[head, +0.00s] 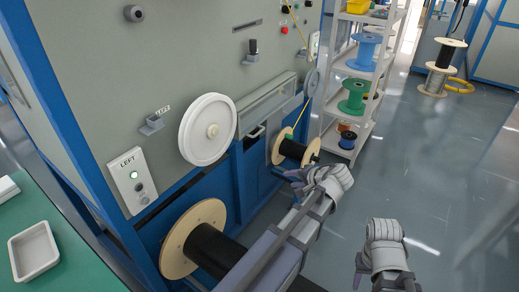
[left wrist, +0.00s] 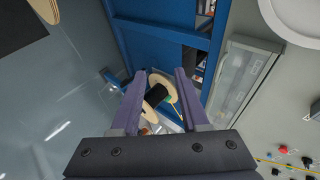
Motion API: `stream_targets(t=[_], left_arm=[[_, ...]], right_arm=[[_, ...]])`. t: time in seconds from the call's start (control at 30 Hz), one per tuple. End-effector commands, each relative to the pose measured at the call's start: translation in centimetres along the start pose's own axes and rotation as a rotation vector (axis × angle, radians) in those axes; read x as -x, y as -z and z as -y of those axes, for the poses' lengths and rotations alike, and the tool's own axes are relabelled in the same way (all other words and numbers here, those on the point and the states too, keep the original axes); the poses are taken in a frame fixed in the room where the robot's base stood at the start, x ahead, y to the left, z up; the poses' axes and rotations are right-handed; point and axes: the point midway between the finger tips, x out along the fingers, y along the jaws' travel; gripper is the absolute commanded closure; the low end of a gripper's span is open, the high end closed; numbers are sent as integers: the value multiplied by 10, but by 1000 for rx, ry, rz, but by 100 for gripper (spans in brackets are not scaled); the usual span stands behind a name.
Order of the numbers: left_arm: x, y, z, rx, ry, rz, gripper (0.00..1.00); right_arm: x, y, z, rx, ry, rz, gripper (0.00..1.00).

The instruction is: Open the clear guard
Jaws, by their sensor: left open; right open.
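The clear guard (head: 268,104) is a see-through panel in a grey frame on the machine front, right of the white wheel. A dark handle (head: 256,131) shows below it. In the left wrist view the guard (left wrist: 240,82) lies right of my fingers and looks closed. My left gripper (head: 290,178) is in front of and below the guard, apart from it. In the left wrist view its two fingers (left wrist: 160,74) are spread, with nothing between them. My right gripper (head: 362,266) is low at the right over the floor, partly hidden by its wrist, apart from everything.
A black-wound spool (head: 294,149) with yellow cable stands just beyond my left gripper. A large wooden-flanged spool (head: 196,235) sits nearer. A white wheel (head: 207,130) juts from the machine. A shelf of spools (head: 357,85) stands behind. The floor (head: 440,150) at right is clear.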

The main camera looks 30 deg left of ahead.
Motion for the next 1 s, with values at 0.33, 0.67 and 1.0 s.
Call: stream_targets(t=[0.33, 0.67, 1.0], left_arm=[[-129, 55, 62, -92, 501, -75, 55], [-178, 85, 103, -239, 802, -101, 55], [-182, 91, 114, -278, 862, -103, 55]], right_arm=[[-126, 8, 12, 2, -4, -1, 50], [-187, 11, 18, 3, -6, -1, 50], [-194, 12, 18, 3, -7, -1, 50]])
